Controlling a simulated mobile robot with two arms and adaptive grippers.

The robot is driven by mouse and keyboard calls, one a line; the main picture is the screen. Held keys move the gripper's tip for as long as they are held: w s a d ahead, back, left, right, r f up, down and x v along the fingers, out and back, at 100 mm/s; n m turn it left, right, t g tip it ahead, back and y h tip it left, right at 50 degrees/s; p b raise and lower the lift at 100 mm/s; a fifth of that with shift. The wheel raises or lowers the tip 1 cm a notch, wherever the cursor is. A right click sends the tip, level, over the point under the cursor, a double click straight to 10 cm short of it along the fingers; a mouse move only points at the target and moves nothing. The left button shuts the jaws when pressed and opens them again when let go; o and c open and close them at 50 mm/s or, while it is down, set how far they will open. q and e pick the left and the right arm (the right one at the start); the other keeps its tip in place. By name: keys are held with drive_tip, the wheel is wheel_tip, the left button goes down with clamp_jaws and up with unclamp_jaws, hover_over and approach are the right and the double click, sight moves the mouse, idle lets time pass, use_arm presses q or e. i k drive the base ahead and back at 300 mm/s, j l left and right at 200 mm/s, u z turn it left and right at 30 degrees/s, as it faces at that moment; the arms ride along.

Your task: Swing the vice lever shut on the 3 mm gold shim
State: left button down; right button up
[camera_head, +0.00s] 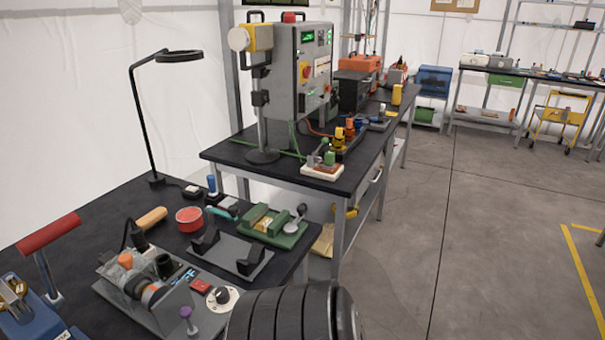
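A small green vice (283,238) sits near the right edge of the black bench at the front. A gold piece (263,221), which looks like the shim, lies between its green jaws; its thickness is too small to read. A grey lever with a round knob (301,209) stands up at the vice's right side. I cannot tell from here whether the jaws touch the gold piece. Neither of my grippers shows in this view.
A grey plate with two black brackets (230,256) lies in front of the vice. A red tin (189,219), a lamp (180,56), a clutter-laden metal fixture (150,290) and a red-handled lever (48,234) share the bench. Open floor (500,230) lies right.

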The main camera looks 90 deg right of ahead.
sight(289, 229)
drive_tip(key=z, duration=2.45)
